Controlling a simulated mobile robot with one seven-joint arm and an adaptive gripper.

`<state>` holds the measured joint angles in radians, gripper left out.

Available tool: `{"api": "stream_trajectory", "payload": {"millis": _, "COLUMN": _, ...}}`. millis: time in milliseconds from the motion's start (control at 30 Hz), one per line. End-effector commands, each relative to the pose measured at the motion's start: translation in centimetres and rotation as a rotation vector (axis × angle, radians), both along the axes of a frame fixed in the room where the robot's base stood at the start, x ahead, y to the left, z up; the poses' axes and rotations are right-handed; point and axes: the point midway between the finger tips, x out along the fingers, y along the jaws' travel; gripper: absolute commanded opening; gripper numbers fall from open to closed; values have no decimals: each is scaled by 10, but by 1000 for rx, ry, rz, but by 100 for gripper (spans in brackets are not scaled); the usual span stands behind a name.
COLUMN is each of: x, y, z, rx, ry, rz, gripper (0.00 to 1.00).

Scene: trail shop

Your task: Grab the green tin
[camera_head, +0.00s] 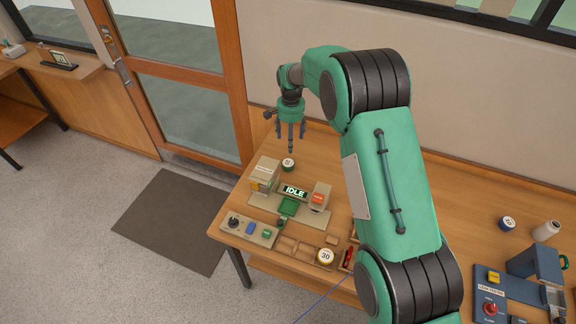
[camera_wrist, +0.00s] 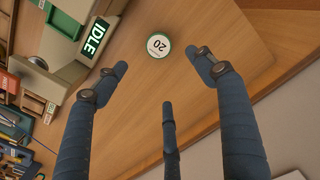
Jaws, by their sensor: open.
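The green tin (camera_head: 288,163) is a small round tin with a white top and dark green side, standing on the wooden table near its far edge. In the wrist view the tin (camera_wrist: 158,45) shows from above, with a green rim and the number 20 on its white top. My gripper (camera_head: 290,145) points down above the tin, apart from it. In the wrist view its dark fingers (camera_wrist: 163,82) are spread, with nothing between their tips. The tin lies between and beyond the fingertips, with bare wood around it.
A grey-beige device with a lit IDLE display (camera_head: 295,191) stands just in front of the tin. A box (camera_head: 264,172) is close on its left. A yellow-rimmed tin (camera_head: 325,256) marked 30 and a blue-rimmed tin (camera_head: 507,223) stand elsewhere. The wall rises behind the table.

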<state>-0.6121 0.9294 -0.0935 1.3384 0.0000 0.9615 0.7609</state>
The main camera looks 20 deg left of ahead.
Motion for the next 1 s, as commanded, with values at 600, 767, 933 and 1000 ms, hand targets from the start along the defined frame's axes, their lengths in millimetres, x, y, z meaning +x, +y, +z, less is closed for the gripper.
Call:
{"api": "stream_trajectory", "payload": {"millis": 600, "x": -1, "y": 8, "z": -14, "rx": -4, "ry": 6, "rz": -2, "gripper": 70}}
{"api": "stream_trajectory", "payload": {"millis": 767, "x": -2, "y": 7, "z": -29, "rx": -5, "ry": 7, "rz": -2, "gripper": 70}}
{"api": "stream_trajectory", "payload": {"millis": 933, "x": -2, "y": 7, "z": -53, "rx": -5, "ry": 7, "rz": -2, "gripper": 70}}
{"api": "stream_trajectory", "payload": {"millis": 1000, "x": -1, "y": 7, "z": -64, "rx": -4, "ry": 7, "rz": -2, "gripper": 70}}
